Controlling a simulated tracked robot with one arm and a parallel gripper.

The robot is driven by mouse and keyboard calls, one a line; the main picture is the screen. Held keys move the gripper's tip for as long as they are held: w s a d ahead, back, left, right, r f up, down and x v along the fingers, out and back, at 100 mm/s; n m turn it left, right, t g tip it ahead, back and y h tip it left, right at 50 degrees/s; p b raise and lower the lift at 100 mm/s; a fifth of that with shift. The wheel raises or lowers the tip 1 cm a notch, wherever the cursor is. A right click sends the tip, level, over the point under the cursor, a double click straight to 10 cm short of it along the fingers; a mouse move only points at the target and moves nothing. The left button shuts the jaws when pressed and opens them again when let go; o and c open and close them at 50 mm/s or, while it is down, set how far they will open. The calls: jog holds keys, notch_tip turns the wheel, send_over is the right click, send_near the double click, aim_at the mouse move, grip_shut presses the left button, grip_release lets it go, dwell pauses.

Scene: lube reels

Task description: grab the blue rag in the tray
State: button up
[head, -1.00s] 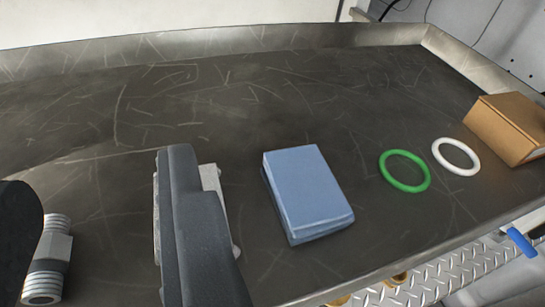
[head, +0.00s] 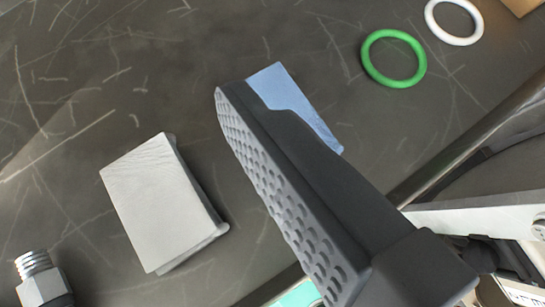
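The blue rag (head: 275,86) is a folded cloth on the dark tray floor (head: 190,50), upper middle of the head view. One dark finger of my gripper (head: 290,175) crosses in front of it and hides much of it. Blue shows above the fingertip and along the finger's right side. The finger's dimpled pad faces left and nothing presses on it, so my gripper is open. The other finger is out of view. I cannot tell how high the finger is above the rag.
A folded pale grey rag (head: 160,200) lies left of the finger. A metal threaded fitting (head: 40,280) is at the lower left. A green ring (head: 413,78) and a white ring (head: 478,30) lie upper right. The tray's front edge (head: 470,140) runs along the right.

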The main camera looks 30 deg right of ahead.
jog(key=w+d+m+g+p, duration=0.4)
jog(key=m+p, duration=0.1)
jog(key=p, duration=0.2)
jog(key=m+g+p, duration=0.7)
jog(key=m+p, duration=0.2)
jog(key=p, duration=0.3)
send_over(274, 84)
jog(key=s+a, duration=0.2)
jog(key=s, duration=0.1)
jog(key=shift+g, duration=0.3)
jog(key=shift+d+f+p, duration=0.2)
jog(key=shift+f+p, duration=0.4)
jog(key=shift+f, duration=3.1)
jog(key=shift+d+f+p, duration=0.2)
jog(key=shift+f+p, duration=0.35)
jog(key=shift+f, duration=3.1)
jog(key=c, duration=0.7)
